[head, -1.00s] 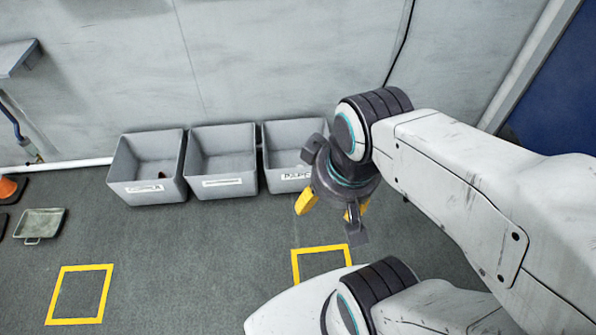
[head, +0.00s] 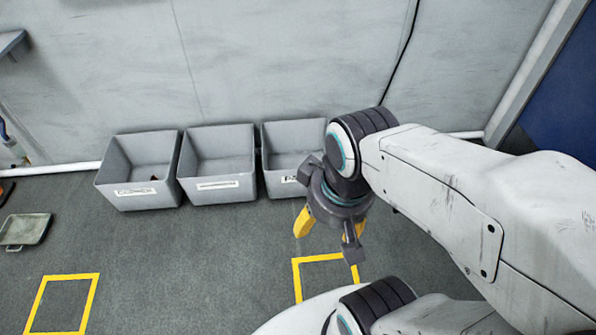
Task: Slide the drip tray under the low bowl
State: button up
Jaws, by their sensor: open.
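A shallow green-grey metal tray (head: 25,229), which looks like the drip tray, lies on the floor at the left edge of the head view. A small handle or lip shows on its near side. My gripper (head: 326,240) hangs over the floor right of the middle, with its yellow-tipped fingers apart and nothing between them. It is far to the right of the tray. I cannot make out the low bowl in this view.
Three grey bins stand along the wall: left (head: 140,171), middle (head: 216,166) and right (head: 290,158). A small dark object lies in the left bin. Yellow floor squares are marked at left (head: 62,277) and below my gripper (head: 297,277). The floor between them is clear.

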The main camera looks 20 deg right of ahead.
aim_at(29, 229)
jog(key=u, duration=2)
jog(key=i, duration=4.65)
